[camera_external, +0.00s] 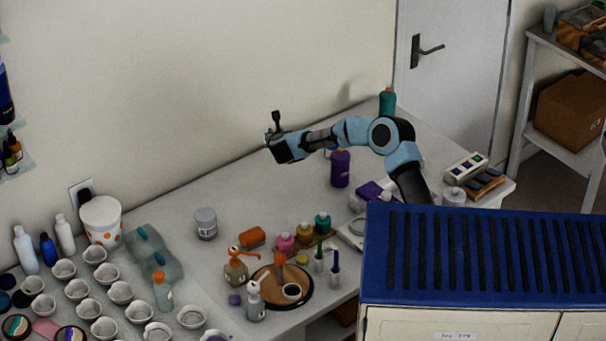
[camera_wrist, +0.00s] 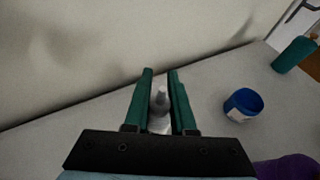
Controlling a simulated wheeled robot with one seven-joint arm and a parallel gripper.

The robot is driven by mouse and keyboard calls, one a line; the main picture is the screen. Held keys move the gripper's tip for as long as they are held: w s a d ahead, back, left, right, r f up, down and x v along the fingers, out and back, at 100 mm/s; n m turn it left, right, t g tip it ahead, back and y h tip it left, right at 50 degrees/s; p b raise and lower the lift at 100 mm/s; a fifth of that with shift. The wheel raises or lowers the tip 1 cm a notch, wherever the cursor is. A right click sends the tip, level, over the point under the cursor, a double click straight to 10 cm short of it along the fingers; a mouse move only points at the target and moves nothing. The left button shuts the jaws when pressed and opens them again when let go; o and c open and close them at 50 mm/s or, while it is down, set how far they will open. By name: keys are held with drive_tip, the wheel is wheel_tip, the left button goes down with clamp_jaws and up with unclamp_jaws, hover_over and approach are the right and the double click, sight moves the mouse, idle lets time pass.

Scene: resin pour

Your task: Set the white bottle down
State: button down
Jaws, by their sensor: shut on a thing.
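A white bottle (camera_wrist: 160,112) with a grey tapered nozzle shows between the two green fingers of my gripper (camera_wrist: 160,76) in the wrist view. The fingers are shut on it, one along each side, and its nozzle points up in the picture. Its lower part is hidden by the gripper body. In the external view my gripper (camera_external: 283,147) is at the end of the outstretched arm, by the wall over the back of the table (camera_external: 185,285). The held bottle cannot be made out there. I cannot tell whether its base touches the table.
A blue cup or jar (camera_wrist: 243,104) stands right of my gripper, with a teal bottle (camera_wrist: 294,55) farther off. A purple bottle (camera_external: 340,168) stands below the forearm. A grey jar (camera_external: 205,223), several cups and bottles crowd the front left.

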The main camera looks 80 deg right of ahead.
drive_tip(key=s+m+g, duration=0.3)
drive_tip(key=s, duration=0.2)
wheel_tip(320, 180, down, 8)
drive_tip(key=p, duration=0.3)
drive_tip(key=shift+d+f, duration=0.1)
drive_tip(key=shift+f, duration=0.3)
drive_tip(key=shift+f+b, duration=0.2)
drive_tip(key=shift+b, duration=0.1)
drive_tip(key=c, duration=0.7)
unclamp_jaws()
drive_tip(key=shift+r, duration=0.1)
drive_tip(key=shift+c, duration=0.2)
drive_tip(key=shift+r, duration=0.1)
